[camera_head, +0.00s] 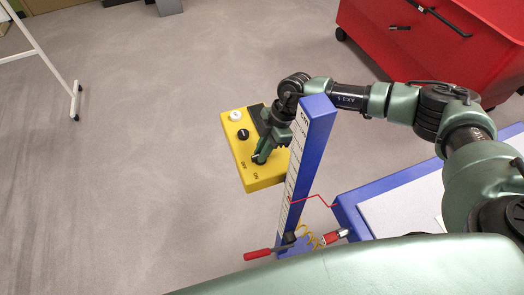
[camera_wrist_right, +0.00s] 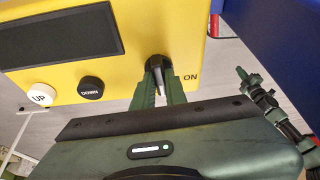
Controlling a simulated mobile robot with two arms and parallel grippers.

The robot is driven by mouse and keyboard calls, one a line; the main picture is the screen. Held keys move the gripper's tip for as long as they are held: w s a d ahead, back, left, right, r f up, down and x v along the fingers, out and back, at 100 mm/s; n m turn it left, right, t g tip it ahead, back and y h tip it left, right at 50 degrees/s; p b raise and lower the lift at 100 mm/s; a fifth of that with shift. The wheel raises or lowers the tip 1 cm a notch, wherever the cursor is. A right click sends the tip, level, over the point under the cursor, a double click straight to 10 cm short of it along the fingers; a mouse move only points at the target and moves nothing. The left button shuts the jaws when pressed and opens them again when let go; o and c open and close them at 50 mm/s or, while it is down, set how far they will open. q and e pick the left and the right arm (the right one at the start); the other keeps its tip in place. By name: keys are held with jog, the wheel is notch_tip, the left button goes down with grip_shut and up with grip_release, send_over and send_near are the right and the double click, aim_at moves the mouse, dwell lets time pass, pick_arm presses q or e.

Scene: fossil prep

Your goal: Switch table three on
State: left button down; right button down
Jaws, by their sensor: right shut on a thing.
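The yellow control box (camera_head: 268,176) is mounted beside a blue post. It has a white UP button (camera_wrist_right: 40,95), a black DOWN button (camera_wrist_right: 91,88) and a dark display (camera_wrist_right: 60,38). A black rotary knob (camera_wrist_right: 158,68) sits near the box edge, with the ON label (camera_wrist_right: 190,77) to its right in the wrist view. My right gripper (camera_wrist_right: 158,88) is shut on this knob; in the head view it (camera_head: 260,158) reaches down over the box and hides most of the knob. The knob's exact setting is unclear.
The blue post (camera_head: 313,135) with a centimetre scale stands just right of the box, close to my right arm. A blue-edged table (camera_head: 385,186) is at the right. Open grey floor lies to the left.

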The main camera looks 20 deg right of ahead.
jog(key=n+b, duration=0.1)
jog(key=n, duration=0.1)
jog(key=n+g+b, duration=0.1)
jog(key=b, duration=0.1)
jog(key=n+g+b, duration=0.1)
jog(key=n, duration=0.1)
jog(key=shift+w+a+f+n+h, duration=0.1)
jog(key=shift+w+f+n+h, duration=0.05)
jog(key=shift+w+n+h, duration=0.2)
jog(key=n+g+h+b, duration=0.1)
jog(key=n+b, duration=0.2)
jog(key=shift+r+n+h+b, duration=0.25)
jog(key=shift+n+h+b, duration=0.2)
jog(key=shift+n+b, duration=0.6)
jog(key=shift+n+g, duration=0.3)
jog(key=c, duration=1.4)
grip_release()
jog(key=shift+c, duration=0.2)
